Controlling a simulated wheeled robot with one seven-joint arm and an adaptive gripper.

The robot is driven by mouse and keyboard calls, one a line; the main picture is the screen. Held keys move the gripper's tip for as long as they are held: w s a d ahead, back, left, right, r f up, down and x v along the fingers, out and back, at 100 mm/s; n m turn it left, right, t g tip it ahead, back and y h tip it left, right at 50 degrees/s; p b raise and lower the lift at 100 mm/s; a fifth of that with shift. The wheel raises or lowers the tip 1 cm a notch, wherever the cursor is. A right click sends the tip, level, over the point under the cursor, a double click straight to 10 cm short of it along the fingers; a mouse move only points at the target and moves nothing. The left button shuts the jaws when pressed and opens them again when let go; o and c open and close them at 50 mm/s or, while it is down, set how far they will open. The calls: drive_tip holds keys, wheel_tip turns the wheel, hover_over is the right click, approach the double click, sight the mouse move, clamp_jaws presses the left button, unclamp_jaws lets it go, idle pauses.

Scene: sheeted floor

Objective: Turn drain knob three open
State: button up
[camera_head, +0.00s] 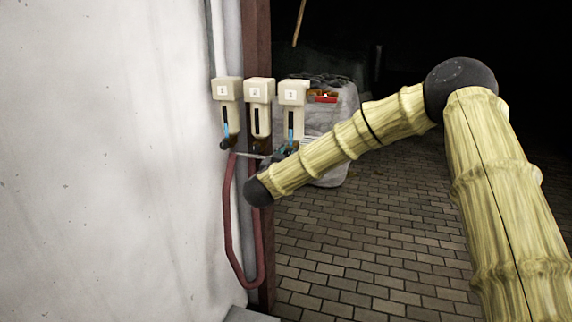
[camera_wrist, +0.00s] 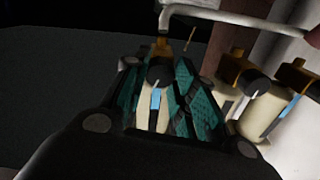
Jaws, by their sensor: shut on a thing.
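Drain unit three is a cream box (camera_head: 293,94) labelled 3, rightmost of a row of three, with a dark slot and a blue strip below. My gripper (camera_head: 286,151) is just below it, mostly hidden behind my arm. In the wrist view its teal-padded fingers (camera_wrist: 161,88) are on both sides of the dark round knob three (camera_wrist: 160,75), shut on it. The knob sits on a brass fitting (camera_wrist: 162,48). The knob's exact turn angle is hard to tell.
Units one (camera_head: 228,90) and two (camera_head: 260,91) stand close on the left; their dark knobs (camera_wrist: 259,88) show at right in the wrist view. A red hose (camera_head: 228,215) hangs below. A pale wrapped bundle (camera_head: 340,165) lies behind. The brick floor (camera_head: 390,235) is open at right.

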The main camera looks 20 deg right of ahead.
drive_tip(key=shift+d+f+m+b, duration=0.1)
drive_tip(key=shift+m+b, duration=6.5)
drive_tip(key=shift+b, duration=0.05)
drive_tip(key=o, duration=1)
drive_tip(key=shift+s, duration=0.1)
drive_tip(key=shift+o, duration=0.2)
drive_tip(key=v, duration=1.2)
